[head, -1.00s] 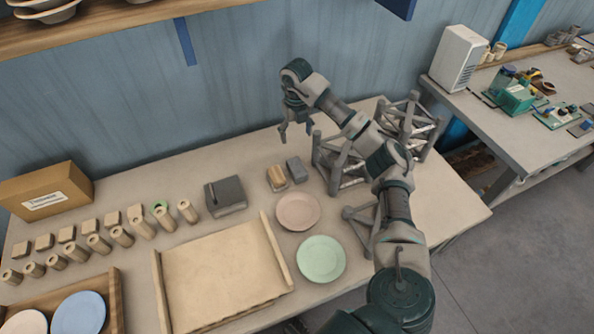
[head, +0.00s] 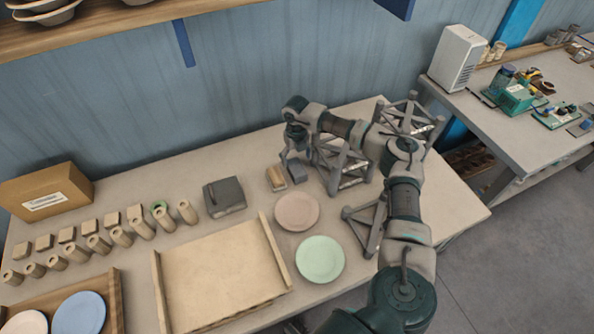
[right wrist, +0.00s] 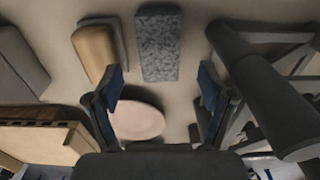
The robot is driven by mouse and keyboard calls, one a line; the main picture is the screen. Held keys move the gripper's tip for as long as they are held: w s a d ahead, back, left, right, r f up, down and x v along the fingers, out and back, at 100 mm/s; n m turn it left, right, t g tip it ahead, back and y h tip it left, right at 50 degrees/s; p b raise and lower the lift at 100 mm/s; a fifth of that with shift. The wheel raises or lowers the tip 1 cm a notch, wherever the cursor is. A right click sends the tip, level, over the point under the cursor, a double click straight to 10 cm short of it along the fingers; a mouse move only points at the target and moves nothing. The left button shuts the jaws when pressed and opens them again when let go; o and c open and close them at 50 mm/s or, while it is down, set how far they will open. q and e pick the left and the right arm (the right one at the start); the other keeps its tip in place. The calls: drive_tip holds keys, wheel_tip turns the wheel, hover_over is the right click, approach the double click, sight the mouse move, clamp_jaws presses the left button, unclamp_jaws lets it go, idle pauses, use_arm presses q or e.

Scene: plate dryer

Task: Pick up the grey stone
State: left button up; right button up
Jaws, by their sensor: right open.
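The grey stone (head: 298,174) is a small speckled block on the table, beside a wooden block with a grey part (head: 276,179). In the right wrist view the stone (right wrist: 158,50) lies flat, lengthwise between the lines of my fingers. My right gripper (head: 294,162) is open and points down just above the stone, hiding part of it in the head view. In the right wrist view its blue-padded fingertips (right wrist: 161,75) stand apart on either side of the stone's near end, with nothing held. My left gripper is not in view.
Grey metal truss stands (head: 345,170) stand close to the right of the stone. A pink plate (head: 297,211) and a green plate (head: 320,259) lie in front. A dark grey box (head: 224,196) is to the left, and a wooden tray (head: 220,275) is nearer.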

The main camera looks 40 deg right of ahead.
sight(297, 166)
drive_tip(key=shift+a+f, duration=0.15)
drive_tip(key=shift+f, duration=0.4)
wheel_tip(297, 166, down, 4)
drive_tip(key=shift+w+r, duration=0.1)
drive_tip(key=shift+r, duration=0.05)
drive_tip(key=shift+f, duration=0.35)
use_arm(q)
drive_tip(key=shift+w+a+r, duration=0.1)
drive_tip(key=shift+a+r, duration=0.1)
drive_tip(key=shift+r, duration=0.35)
use_arm(e)
drive_tip(key=shift+f, duration=0.1)
drive_tip(key=shift+d, duration=0.25)
drive_tip(key=shift+c, duration=0.2)
